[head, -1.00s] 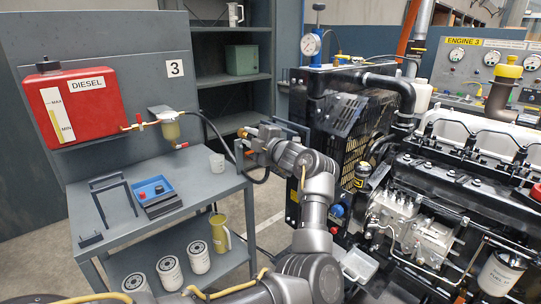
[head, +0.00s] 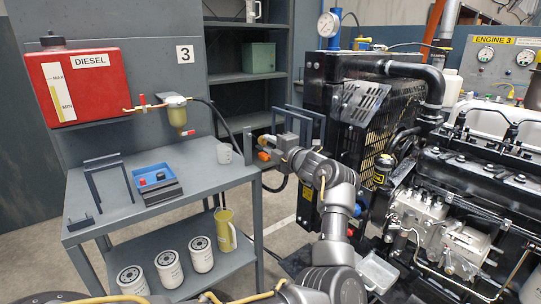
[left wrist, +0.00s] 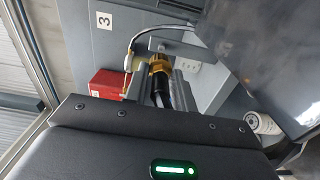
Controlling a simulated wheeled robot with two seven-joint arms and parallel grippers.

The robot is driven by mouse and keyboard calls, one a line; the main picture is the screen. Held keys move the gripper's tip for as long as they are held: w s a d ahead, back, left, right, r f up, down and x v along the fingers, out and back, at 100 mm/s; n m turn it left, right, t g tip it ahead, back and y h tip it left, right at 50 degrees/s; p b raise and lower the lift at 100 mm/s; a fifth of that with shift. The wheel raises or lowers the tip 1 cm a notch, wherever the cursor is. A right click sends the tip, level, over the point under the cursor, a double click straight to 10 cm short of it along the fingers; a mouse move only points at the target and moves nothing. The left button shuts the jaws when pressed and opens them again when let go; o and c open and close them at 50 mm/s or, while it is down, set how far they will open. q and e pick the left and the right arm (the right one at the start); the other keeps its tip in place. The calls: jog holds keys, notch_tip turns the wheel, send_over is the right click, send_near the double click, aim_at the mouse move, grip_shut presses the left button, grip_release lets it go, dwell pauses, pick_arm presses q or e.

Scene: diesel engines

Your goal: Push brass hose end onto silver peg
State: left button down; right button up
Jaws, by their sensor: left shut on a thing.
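My left gripper (head: 268,147) is between the grey cart and the engine's black radiator, shut on the hose end. The brass hose end (left wrist: 159,63) shows in the left wrist view, at the jaws, with black hose just below it. In the head view the black hose (head: 222,122) runs from the filter by the red tank, behind the cart's right edge, to the gripper. The jaws and arm mostly hide the hose end there. The engine's pump (head: 420,208) has silver fittings, but I cannot tell which one is the peg. My right gripper is not in view.
The radiator (head: 326,95) stands close to the gripper's right.

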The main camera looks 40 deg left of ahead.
aim_at(259, 140)
pick_arm(q)
jog(key=shift+f, duration=0.2)
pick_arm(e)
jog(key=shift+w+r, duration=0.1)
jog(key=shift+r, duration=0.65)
pick_arm(q)
jog(key=shift+a, duration=0.1)
jog(key=shift+x, duration=2.45)
jog(key=shift+w+a+b, duration=0.15)
jog(key=shift+a+b, duration=0.2)
jog(key=shift+a, duration=0.25)
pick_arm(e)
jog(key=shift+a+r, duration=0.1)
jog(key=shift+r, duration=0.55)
pick_arm(q)
jog(key=shift+a, duration=0.1)
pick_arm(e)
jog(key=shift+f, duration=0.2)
pick_arm(q)
jog(key=shift+w+a, duration=0.15)
jog(key=shift+a, duration=0.25)
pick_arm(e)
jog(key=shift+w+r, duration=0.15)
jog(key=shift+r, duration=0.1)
pick_arm(q)
jog(key=shift+a, duration=0.2)
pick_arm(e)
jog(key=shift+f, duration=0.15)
